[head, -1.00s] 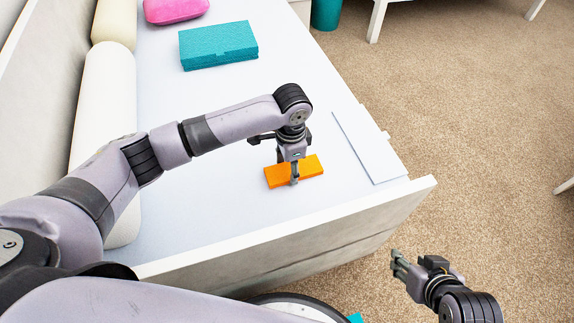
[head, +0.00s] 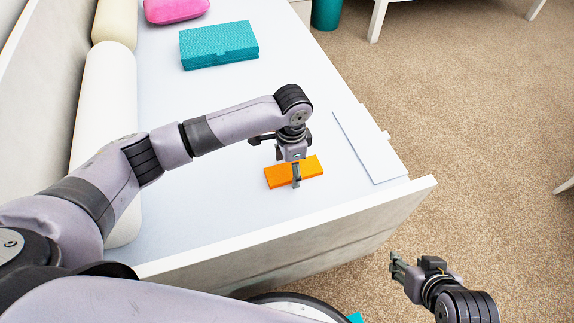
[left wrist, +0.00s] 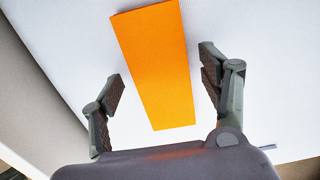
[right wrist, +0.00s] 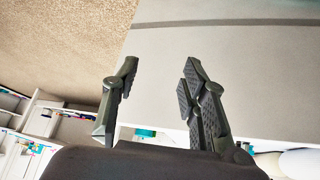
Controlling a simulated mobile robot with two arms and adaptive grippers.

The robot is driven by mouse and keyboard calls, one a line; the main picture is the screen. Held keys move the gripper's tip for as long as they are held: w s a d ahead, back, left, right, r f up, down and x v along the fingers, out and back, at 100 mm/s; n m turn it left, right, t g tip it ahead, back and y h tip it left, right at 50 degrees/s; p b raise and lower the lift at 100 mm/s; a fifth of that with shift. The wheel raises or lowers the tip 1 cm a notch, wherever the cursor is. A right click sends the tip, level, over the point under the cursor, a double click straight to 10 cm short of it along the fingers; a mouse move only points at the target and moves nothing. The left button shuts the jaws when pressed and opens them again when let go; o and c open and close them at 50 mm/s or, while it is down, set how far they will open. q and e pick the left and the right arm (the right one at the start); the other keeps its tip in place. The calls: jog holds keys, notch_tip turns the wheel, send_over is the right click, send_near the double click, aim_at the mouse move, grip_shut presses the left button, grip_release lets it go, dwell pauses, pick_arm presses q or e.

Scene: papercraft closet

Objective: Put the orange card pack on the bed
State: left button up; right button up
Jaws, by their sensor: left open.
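The orange card pack (head: 280,176) lies flat on the white bed (head: 200,215), near its front board. My left gripper (head: 290,172) is right above the pack, pointing down. In the left wrist view the pack (left wrist: 155,65) lies between the two spread fingers (left wrist: 160,95), with a gap on each side, so the gripper is open and not holding it. My right gripper (head: 400,265) is off the bed over the carpet, beyond the front board. In the right wrist view its fingers (right wrist: 157,85) are apart with nothing between them.
A teal box (head: 218,47) and a pink cushion (head: 176,10) lie farther back on the bed. Cream bolsters (head: 105,100) line the left side. The bed's front board (head: 300,240) stands up as an edge.

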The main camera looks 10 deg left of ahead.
aim_at(290, 170)
pick_arm(q)
jog(key=shift+r, duration=0.3)
notch_tip(290, 170, up, 2)
jog(key=shift+p, duration=0.5)
notch_tip(290, 170, up, 4)
jog(key=shift+p, duration=0.8)
jog(key=shift+r+p, duration=0.75)
jog(key=shift+r, duration=2.05)
pick_arm(e)
jog(key=shift+s+d+f+g, duration=0.3)
jog(key=shift+s+f+g, duration=0.2)
jog(key=shift+s, duration=0.25)
jog(key=shift+s+d+f+g, duration=0.35)
jog(key=shift+s+f+g, duration=0.15)
jog(key=shift+s, duration=0.25)
jog(key=shift+s+d+f+g, duration=0.3)
jog(key=shift+s+f+g, duration=0.2)
jog(key=shift+s, duration=0.25)
jog(key=shift+h, duration=0.3)
